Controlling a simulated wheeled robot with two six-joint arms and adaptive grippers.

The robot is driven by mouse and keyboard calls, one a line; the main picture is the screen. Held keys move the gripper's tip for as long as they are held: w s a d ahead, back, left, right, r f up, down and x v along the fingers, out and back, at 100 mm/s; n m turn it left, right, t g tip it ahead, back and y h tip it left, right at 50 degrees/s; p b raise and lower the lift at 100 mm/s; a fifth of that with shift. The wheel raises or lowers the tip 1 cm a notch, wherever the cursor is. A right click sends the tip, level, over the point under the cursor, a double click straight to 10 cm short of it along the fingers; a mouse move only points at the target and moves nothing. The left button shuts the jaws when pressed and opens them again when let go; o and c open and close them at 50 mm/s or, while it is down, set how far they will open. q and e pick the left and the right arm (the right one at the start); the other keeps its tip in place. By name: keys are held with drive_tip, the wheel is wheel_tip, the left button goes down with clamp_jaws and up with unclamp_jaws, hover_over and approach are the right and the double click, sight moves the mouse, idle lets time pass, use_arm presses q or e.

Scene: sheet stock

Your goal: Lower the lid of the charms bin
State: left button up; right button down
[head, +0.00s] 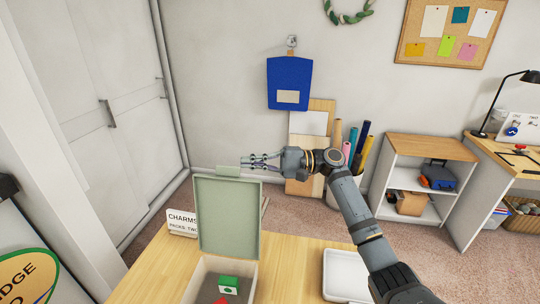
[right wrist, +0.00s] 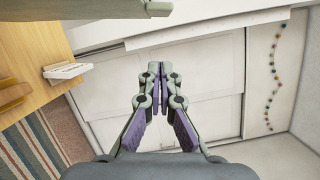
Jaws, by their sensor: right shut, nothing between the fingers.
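The charms bin (head: 199,280) is a pale box on the wooden table at the bottom of the head view. Its pale green lid (head: 228,215) stands raised, nearly upright, at the bin's back edge, with a small tab (head: 228,171) on its top edge. Inside the bin are a green and white block (head: 229,284) and a red piece (head: 221,300). My right gripper (head: 246,162) is shut and empty, just above the lid's top edge, pointing left. It also shows shut in the right wrist view (right wrist: 160,70). Whether it touches the lid cannot be told. My left gripper is not in view.
A charms sign (head: 182,222) stands left of the lid; it shows in the right wrist view (right wrist: 67,71). A white tray (head: 345,276) lies right of the bin. A blue pouch (head: 289,82) hangs on the wall. The wooden table (head: 150,275) has bare room left of the bin.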

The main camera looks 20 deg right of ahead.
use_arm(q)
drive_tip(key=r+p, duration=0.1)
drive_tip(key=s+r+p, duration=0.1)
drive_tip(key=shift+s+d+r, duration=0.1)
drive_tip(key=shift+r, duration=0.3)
use_arm(e)
drive_tip(key=s+a, duration=0.1)
drive_tip(key=s+a+r, duration=0.1)
drive_tip(key=s+a, duration=0.1)
drive_tip(key=shift+a, duration=0.15)
